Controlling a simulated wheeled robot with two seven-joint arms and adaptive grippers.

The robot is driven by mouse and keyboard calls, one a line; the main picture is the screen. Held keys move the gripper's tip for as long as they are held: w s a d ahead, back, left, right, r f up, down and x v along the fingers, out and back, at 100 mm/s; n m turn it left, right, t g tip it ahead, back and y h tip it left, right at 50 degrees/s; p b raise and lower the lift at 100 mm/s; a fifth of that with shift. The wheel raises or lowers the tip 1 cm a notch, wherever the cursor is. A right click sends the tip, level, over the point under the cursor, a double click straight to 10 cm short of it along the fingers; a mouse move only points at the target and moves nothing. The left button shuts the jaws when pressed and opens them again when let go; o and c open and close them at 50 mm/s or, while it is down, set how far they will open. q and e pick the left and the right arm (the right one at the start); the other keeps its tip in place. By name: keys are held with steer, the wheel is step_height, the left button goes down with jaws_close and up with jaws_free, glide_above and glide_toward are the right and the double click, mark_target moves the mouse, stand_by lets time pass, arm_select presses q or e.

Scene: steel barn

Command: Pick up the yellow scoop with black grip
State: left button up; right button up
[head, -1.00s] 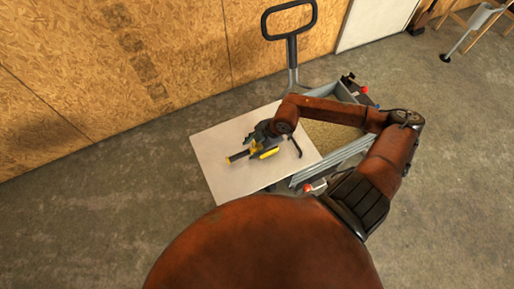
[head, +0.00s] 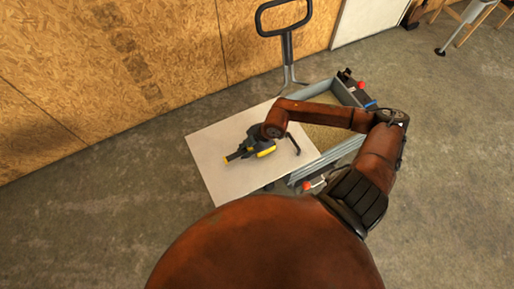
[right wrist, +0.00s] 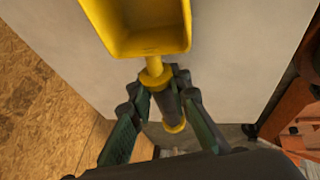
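The yellow scoop with black grip (head: 264,152) shows over the white tabletop (head: 213,151) in the head view, partly hidden by my right gripper (head: 255,138). In the right wrist view, the scoop's open yellow bowl (right wrist: 150,42) is at the top. Its black grip runs down from it to a yellow end cap. My right gripper (right wrist: 160,84) has a finger close on each side of the grip and looks shut on it. I cannot tell whether the scoop touches the tabletop. My left gripper is not in view.
A grey-walled bin (head: 343,148) with grainy contents adjoins the tabletop's right side. A black handle (head: 288,45) rises behind it, near the wooden wall (head: 120,60). The tabletop's left part is bare, with open concrete floor around.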

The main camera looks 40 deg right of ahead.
mark_target(244, 150)
jaws_close()
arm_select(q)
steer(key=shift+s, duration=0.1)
arm_select(e)
steer(key=shift+r, duration=0.4)
step_height(244, 150, up, 2)
steer(key=shift+r+p, duration=0.2)
steer(key=shift+p, duration=0.35)
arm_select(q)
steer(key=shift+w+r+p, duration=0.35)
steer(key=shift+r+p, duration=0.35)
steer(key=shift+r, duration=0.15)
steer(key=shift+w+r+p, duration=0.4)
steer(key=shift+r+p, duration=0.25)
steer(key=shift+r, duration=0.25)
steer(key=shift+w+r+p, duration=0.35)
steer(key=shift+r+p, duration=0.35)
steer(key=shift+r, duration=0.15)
arm_select(e)
steer(key=s+d+r, duration=0.1)
steer(key=s+r, duration=0.8)
steer(key=s, duration=0.5)
steer(key=shift+d+r, duration=0.25)
steer(key=shift+r, duration=0.15)
